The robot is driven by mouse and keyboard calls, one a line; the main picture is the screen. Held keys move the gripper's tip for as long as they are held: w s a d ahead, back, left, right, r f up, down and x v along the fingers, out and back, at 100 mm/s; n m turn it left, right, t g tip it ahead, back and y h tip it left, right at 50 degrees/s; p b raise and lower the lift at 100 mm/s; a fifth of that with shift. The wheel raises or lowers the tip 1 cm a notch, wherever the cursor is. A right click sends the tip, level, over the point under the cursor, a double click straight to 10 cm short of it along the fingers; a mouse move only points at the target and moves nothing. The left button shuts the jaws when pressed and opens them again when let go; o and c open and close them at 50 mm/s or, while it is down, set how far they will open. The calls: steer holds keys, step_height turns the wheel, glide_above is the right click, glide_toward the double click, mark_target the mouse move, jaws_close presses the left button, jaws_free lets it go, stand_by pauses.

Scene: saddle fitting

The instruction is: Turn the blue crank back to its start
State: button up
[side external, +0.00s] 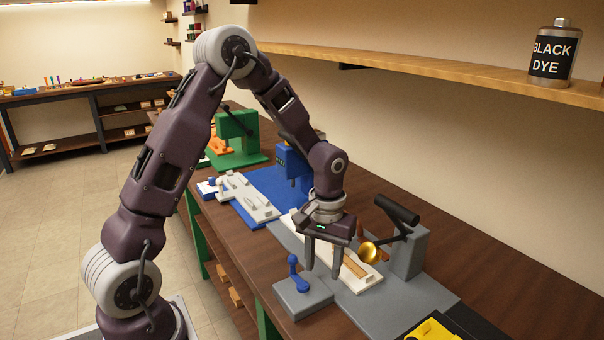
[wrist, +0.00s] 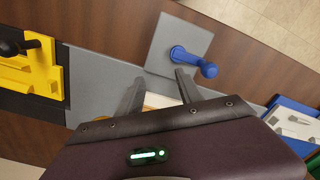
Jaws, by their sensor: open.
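The blue crank (side external: 295,274) stands on a grey square base (side external: 303,300) near the front edge of the bench. In the wrist view the crank (wrist: 194,60) lies on its grey base (wrist: 172,38), its arm reaching right to an upright knob. My gripper (side external: 323,272) points down behind and to the right of the crank in the side view. In the wrist view the two fingers of my gripper (wrist: 160,90) are spread apart, and the right finger is close to the crank's pivot. I cannot tell whether it touches. Nothing shows between the fingers.
A grey stand with a black lever (side external: 397,210) and a brass disc (side external: 370,252) stands right of my gripper. A white board (side external: 368,279) lies beneath it. A blue press (side external: 290,165) and a green press (side external: 238,128) stand farther back. A yellow fixture (wrist: 32,70) is at left in the wrist view.

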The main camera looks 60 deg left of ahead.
steer(key=a+n, duration=0.1)
steer(key=n, duration=0.1)
steer(key=a+n, duration=0.1)
steer(key=n, duration=0.2)
steer(key=a+n, duration=0.1)
steer(key=n, duration=0.1)
steer(key=shift+w+n, duration=0.25)
steer(key=shift+n, duration=0.05)
steer(key=s+d+r+m+t, duration=0.1)
steer(key=s+d+r+m, duration=0.25)
steer(key=r, duration=0.55)
steer(key=s+d+r+m+t, duration=0.1)
steer(key=s+d+r+m, duration=0.15)
steer(key=s+r, duration=0.4)
steer(key=s+d+r+m+t, duration=0.2)
steer(key=s+m, duration=0.2)
steer(key=s, duration=0.1)
steer(key=s+d+r+m+t, duration=0.2)
steer(key=s+r+m, duration=0.15)
steer(key=s, duration=0.25)
steer(key=w+r+m+g, duration=0.2)
steer(key=w+r+m, duration=0.3)
steer(key=w, duration=0.5)
steer(key=shift+w+d+r+m, duration=0.2)
steer(key=shift+w+r+m, duration=0.05)
steer(key=shift+m, duration=0.8)
